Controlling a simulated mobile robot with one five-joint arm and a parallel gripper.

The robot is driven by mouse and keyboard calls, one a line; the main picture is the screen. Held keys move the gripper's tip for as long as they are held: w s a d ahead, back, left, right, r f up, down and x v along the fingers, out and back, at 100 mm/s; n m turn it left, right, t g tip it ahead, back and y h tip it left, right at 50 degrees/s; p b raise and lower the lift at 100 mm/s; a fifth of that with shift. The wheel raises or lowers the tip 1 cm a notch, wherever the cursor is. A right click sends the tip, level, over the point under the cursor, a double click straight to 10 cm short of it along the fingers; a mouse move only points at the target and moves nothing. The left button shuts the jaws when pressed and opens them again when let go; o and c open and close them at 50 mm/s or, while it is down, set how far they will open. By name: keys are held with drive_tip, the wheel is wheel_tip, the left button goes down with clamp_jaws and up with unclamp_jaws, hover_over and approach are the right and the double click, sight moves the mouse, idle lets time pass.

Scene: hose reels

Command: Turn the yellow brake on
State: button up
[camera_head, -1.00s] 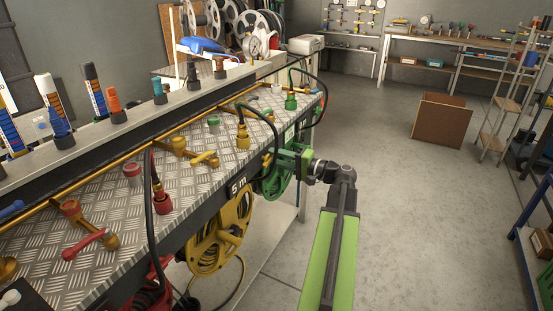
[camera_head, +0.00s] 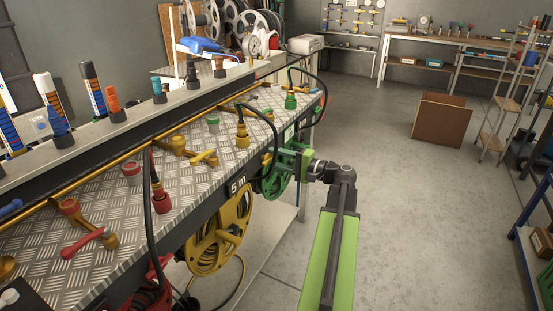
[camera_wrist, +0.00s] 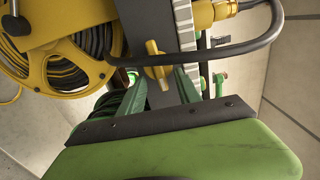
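The yellow hose reel (camera_head: 222,235) hangs under the bench edge beside the "5 m" sign; it also shows at upper left in the wrist view (camera_wrist: 70,65). In the wrist view a small yellow lever (camera_wrist: 157,62), apparently the brake, sits on a dark post beside the reel. My gripper (camera_wrist: 160,80) is open, its two green fingers spread on either side of the post, with the lever just ahead between the tips. I cannot tell whether they touch it. In the head view the lever is hidden and my gripper (camera_head: 292,160) is at the bench's front edge.
A black hose (camera_wrist: 215,55) loops close above the fingers. The green reel (camera_head: 272,180) hangs beside my gripper. On the metal bench top (camera_head: 105,205) stand a yellow valve handle (camera_head: 205,158) and a red one (camera_head: 85,240). The floor to the right is clear up to a brown box (camera_head: 441,120).

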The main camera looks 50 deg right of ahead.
drive_tip(key=shift+o, duration=0.8)
drive_tip(key=shift+d, duration=0.1)
drive_tip(key=v, duration=1.7)
drive_tip(key=shift+s, duration=0.2)
